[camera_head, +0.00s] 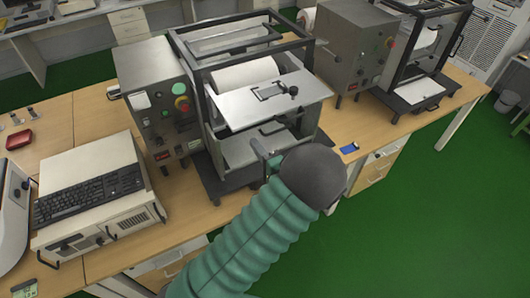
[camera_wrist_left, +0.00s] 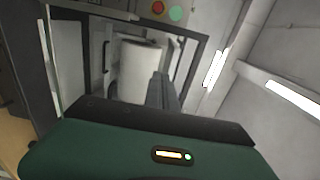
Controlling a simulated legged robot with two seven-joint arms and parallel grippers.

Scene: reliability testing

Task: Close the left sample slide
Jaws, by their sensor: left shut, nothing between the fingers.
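The left test machine has a dark open frame (camera_head: 205,85) with a white cylinder (camera_head: 245,73) inside. Its sample slide, a pale metal plate (camera_head: 235,108) with a dark handle (camera_head: 293,91), sticks out of the frame front toward me. My left arm comes up from the bottom of the head view, its dark wrist just in front of the machine and below the plate. My left gripper (camera_wrist_left: 163,92) shows in the wrist view as shut, slim dark fingers pointing at the frame, with nothing held. In the head view the wrist mostly hides it. Contact with the slide cannot be told.
A control box (camera_head: 160,100) with a red button adjoins the frame on the left. A keyboard (camera_head: 88,195) lies on a pale instrument. A second, similar machine (camera_head: 345,45) stands at the right. The wooden bench (camera_head: 365,137) has drawers below; the green floor (camera_head: 400,220) is clear.

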